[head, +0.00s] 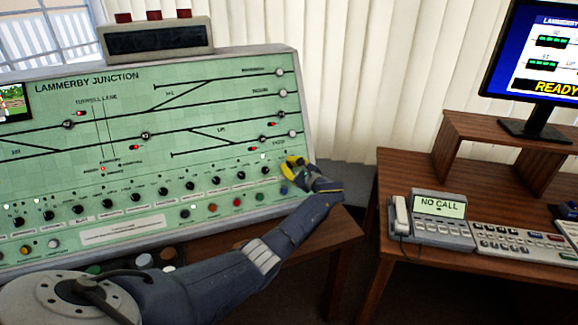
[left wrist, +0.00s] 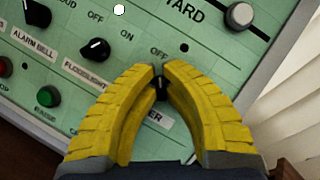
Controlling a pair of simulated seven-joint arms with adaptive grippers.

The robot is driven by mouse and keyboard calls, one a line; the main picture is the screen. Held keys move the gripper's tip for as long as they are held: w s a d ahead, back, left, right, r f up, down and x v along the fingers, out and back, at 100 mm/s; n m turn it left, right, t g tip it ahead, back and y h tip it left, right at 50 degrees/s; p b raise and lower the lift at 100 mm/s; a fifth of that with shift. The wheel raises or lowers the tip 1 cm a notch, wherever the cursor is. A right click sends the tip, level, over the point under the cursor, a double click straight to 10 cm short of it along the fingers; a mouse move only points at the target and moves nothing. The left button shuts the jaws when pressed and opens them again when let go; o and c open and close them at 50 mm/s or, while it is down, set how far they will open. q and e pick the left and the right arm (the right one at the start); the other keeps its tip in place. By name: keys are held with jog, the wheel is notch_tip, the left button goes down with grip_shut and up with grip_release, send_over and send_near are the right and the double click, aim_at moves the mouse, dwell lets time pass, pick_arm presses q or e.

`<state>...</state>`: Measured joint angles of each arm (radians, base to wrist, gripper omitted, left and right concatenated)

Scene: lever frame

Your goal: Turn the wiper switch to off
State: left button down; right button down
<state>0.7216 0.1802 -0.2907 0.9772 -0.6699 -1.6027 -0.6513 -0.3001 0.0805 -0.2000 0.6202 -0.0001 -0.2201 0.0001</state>
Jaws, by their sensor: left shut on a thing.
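The green control panel (head: 150,95) stands at the left in the head view. My left gripper (head: 290,163) reaches the panel's lower right end, with its yellow fingers at the surface. In the left wrist view the yellow fingers (left wrist: 161,76) are closed around a small black rotary knob (left wrist: 161,90). An "OFF" label shows just above this knob. The label plate below it (left wrist: 155,118) is partly covered by the fingers, and only its end, "ER", reads. The knob's pointer direction is mostly hidden. My right gripper is in neither view.
In the head view a wooden desk (head: 400,255) with a telephone (head: 400,215) and a monitor (head: 535,60) stands at the right.

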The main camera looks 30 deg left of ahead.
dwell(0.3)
pick_arm(q)
jog(key=c, duration=1.5)
grip_release()
jog(key=v, duration=1.2)
